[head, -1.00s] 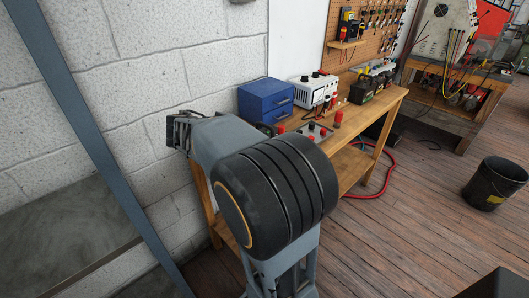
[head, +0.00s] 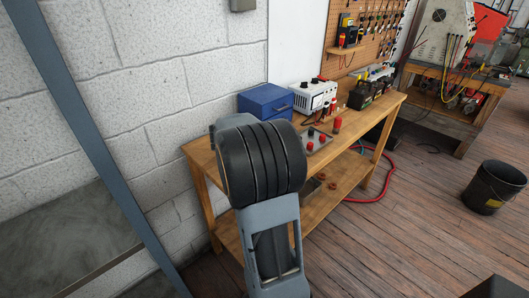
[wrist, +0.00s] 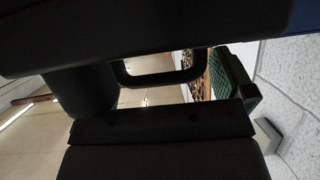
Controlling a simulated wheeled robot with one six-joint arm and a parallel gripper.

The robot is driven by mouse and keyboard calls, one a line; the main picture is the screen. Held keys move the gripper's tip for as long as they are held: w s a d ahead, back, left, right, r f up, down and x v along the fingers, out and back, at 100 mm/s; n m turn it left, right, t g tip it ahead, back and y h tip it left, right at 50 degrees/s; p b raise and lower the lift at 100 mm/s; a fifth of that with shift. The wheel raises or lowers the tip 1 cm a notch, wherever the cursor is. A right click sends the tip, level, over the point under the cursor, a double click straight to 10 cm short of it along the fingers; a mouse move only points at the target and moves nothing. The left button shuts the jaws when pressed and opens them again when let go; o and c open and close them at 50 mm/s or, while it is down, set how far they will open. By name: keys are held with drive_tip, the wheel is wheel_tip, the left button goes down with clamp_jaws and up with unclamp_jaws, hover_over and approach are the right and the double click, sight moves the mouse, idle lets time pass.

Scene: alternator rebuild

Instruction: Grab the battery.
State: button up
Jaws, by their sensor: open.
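A dark box that looks like the battery (head: 361,95) stands on the wooden bench in the head view, towards the far right part of its top. Small red and yellow details show on or beside it. My gripper (wrist: 165,95) shows in the wrist view as dark parts above and below a gap, and it is open with nothing seen held. In the head view my gripper is hidden behind the thick black joint of my arm, at the near left end of the bench, well apart from the battery. The battery cannot be made out in the wrist view.
On the wooden bench (head: 330,158) stand a blue drawer box (head: 265,102), a white power supply (head: 313,95), a grey panel with red knobs (head: 315,139) and a red-topped post (head: 337,125). A black bucket (head: 493,187) stands on the open floor at right. A block wall is close behind.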

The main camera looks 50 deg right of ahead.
drive_tip(key=shift+x, duration=1.15)
drive_tip(key=shift+c, duration=0.2)
drive_tip(key=c, duration=1.5)
drive_tip(key=shift+r, duration=0.3)
drive_tip(key=shift+c, duration=0.2)
